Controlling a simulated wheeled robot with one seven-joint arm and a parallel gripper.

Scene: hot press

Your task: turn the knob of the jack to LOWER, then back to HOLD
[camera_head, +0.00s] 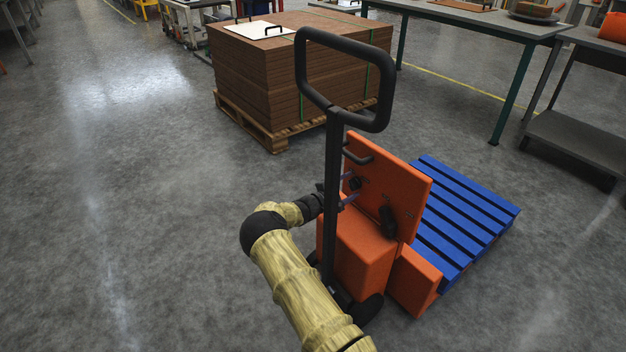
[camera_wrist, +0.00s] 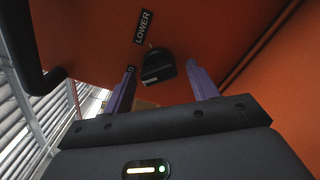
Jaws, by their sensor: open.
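The orange jack (camera_head: 365,250) has a tall black handle (camera_head: 333,130) and an upright orange panel. A small black knob (camera_head: 355,183) is on that panel; it also shows in the wrist view (camera_wrist: 158,66). A LOWER label (camera_wrist: 144,27) is above the knob. Another label (camera_wrist: 130,70) to its left is mostly hidden by a finger. I cannot tell for sure which label the knob points to. My gripper (camera_head: 348,188) is open and empty, facing the panel. In the wrist view its purple fingers are on either side of the knob, with no clear contact.
The jack's handle stands close beside my wrist. A blue pallet (camera_head: 465,215) lies behind the jack. Stacked brown boards (camera_head: 255,85) sit on a wooden pallet (camera_head: 245,122). The floor at left is clear.

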